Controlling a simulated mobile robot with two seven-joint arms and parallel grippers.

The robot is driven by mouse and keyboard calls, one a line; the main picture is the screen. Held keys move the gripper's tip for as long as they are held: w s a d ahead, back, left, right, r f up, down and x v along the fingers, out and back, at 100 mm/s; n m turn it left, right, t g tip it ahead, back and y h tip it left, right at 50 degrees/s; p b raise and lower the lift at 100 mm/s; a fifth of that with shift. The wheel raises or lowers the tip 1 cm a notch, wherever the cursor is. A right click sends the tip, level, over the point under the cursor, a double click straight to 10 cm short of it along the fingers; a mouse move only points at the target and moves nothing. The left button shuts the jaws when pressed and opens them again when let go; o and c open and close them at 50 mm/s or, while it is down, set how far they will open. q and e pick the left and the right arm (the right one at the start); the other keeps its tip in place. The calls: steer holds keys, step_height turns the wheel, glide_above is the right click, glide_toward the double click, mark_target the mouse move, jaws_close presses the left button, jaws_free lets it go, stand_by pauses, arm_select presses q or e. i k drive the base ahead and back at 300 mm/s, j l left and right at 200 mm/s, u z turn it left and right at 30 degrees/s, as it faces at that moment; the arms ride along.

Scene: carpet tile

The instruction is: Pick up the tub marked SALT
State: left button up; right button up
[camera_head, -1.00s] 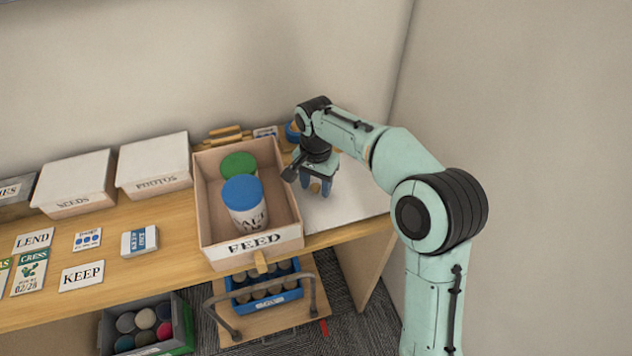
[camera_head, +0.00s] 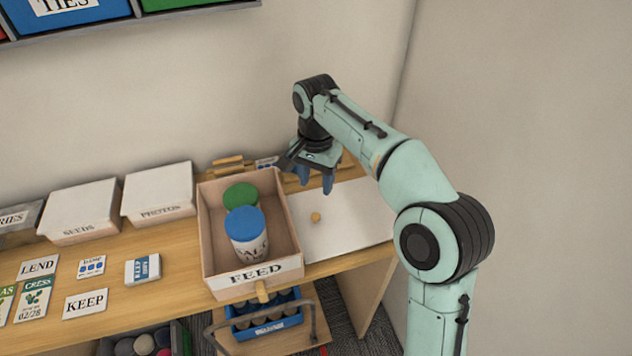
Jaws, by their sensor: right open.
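The tub marked SALT (camera_head: 247,246) has a blue lid and a white label, partly readable. It stands in the open box marked FEED (camera_head: 212,282), in front of a green-lidded tub (camera_head: 240,194). My right gripper (camera_head: 317,183) is open and empty. It hangs above the white sheet at the right of the box, with its blue fingers pointing down, to the right of and behind the SALT tub. My left gripper does not show.
White boxes marked SEEDS (camera_head: 78,213) and PHOTOS (camera_head: 158,192) stand at the left. A small orange-brown knob (camera_head: 316,217) lies on the white sheet (camera_head: 352,224). Cards such as KEEP (camera_head: 86,303) lie on the wooden table. A wall rises close at the right.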

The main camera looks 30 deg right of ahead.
mark_target(245, 224)
steer(key=k, duration=1)
